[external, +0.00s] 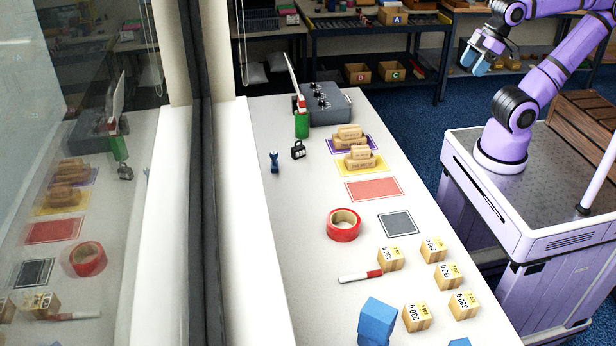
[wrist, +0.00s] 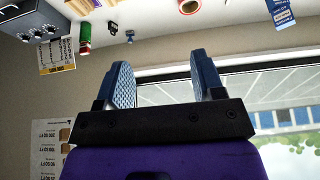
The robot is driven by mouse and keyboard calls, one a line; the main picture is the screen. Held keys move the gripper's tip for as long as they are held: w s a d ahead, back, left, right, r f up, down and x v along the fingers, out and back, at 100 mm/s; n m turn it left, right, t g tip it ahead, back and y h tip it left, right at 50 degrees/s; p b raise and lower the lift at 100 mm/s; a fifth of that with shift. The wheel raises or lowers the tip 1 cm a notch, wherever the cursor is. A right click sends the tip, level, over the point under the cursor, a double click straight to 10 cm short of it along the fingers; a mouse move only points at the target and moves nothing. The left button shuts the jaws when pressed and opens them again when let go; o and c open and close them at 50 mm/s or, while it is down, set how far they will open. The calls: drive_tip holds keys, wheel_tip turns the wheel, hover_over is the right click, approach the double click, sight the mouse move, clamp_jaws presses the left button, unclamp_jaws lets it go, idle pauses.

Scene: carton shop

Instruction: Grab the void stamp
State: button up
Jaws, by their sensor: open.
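Two wooden stamps stand on the table: one (external: 349,136) on a purple mat (external: 375,149), the other (external: 360,158) in front of it on a yellow mat (external: 343,170). I cannot read their lettering well enough to tell which is the void stamp. My gripper (external: 475,62) is open and empty, raised beyond the table's right side, well apart from the stamps. In the wrist view its two blue fingers (wrist: 163,82) stand apart with nothing between them. No stamp is clear in that view.
The table (external: 300,220) also holds a grey box (external: 328,108) with knobs, a green can (external: 302,125), a padlock (external: 298,150), red tape (external: 343,225), a marker (external: 358,277), several small weight-labelled boxes (external: 417,317) and a blue block (external: 376,321). A window runs along the left.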

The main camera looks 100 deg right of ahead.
sight(276, 153)
drive_tip(key=w+d+f+t+h, duration=0.15)
drive_tip(key=w+d, duration=0.25)
drive_tip(key=w, duration=0.7)
drive_tip(key=w+d+f+t, duration=0.1)
drive_tip(key=w+d+f, duration=0.25)
drive_tip(key=w, duration=0.65)
drive_tip(key=w+d+f+t+h, duration=0.15)
drive_tip(key=w+d, duration=0.25)
drive_tip(key=w, duration=0.7)
drive_tip(key=w+d+f+t+y, duration=0.1)
drive_tip(key=w+d+f, duration=0.35)
drive_tip(key=f, duration=0.55)
drive_tip(key=w+d+f+t+y, duration=0.1)
drive_tip(key=w+d+f, duration=0.35)
drive_tip(key=f, duration=0.45)
drive_tip(key=w+d+f+t+y, duration=0.1)
drive_tip(key=w+d+f, duration=0.35)
drive_tip(key=f, duration=0.55)
drive_tip(key=x, duration=0.7)
drive_tip(key=a+x, duration=0.1)
drive_tip(key=x, duration=0.3)
drive_tip(key=shift+w, duration=0.1)
drive_tip(key=c, duration=1)
